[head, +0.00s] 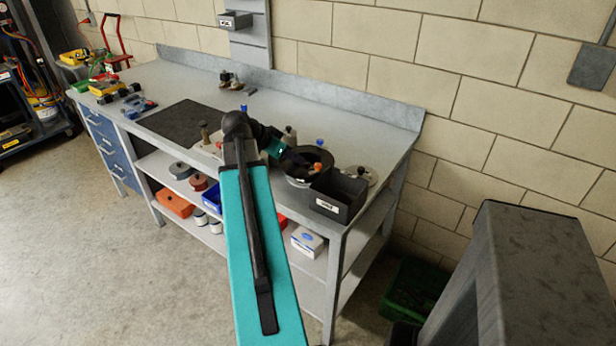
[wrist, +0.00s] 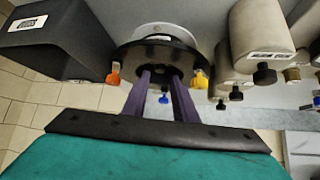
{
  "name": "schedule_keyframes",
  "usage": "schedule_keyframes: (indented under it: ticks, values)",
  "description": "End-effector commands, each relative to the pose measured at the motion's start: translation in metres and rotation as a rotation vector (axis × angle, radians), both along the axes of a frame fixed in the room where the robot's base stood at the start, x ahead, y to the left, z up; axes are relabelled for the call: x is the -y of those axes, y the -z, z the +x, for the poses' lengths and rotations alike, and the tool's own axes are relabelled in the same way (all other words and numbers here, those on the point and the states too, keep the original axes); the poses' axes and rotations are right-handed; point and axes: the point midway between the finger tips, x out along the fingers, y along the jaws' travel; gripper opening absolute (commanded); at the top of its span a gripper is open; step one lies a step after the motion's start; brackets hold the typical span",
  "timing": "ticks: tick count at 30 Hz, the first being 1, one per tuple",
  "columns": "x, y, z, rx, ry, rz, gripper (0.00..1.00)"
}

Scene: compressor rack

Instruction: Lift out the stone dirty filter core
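My gripper (wrist: 160,74) has two purple fingers with a clear gap between them. They point at the dark middle of a round black housing (wrist: 135,52). A dark shape lies between the fingertips; I cannot tell whether they touch it. The housing also shows in the head view (head: 296,178), on the bench's front right part, with my gripper over it. Stone-coloured cylinders with black knobs stand right of the housing in the wrist view, a large one (wrist: 262,25) and a smaller one (wrist: 232,62). No stone core is clearly visible inside the housing.
An orange knob (wrist: 113,74) and a yellow knob (wrist: 200,78) flank the housing's middle. A labelled dark bin (head: 338,196) stands close beside it at the bench corner. A stone-coloured lidded piece (head: 371,178) sits behind the bin. The bench top (head: 350,118) is clear toward the wall.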

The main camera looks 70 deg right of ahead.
Motion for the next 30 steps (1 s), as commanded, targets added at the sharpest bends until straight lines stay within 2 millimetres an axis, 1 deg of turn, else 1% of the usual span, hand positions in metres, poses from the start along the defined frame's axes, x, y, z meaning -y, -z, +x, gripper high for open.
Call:
schedule_keyframes:
  ticks: [5, 19, 30]
  values:
    - [0.004, 0.004, -0.003, -0.001, 0.001, 0.000, 0.26]
    - [0.028, 0.034, -0.018, -0.001, 0.000, 0.002, 0.26]
    - [0.030, 0.037, -0.019, 0.000, -0.001, 0.000, 0.26]
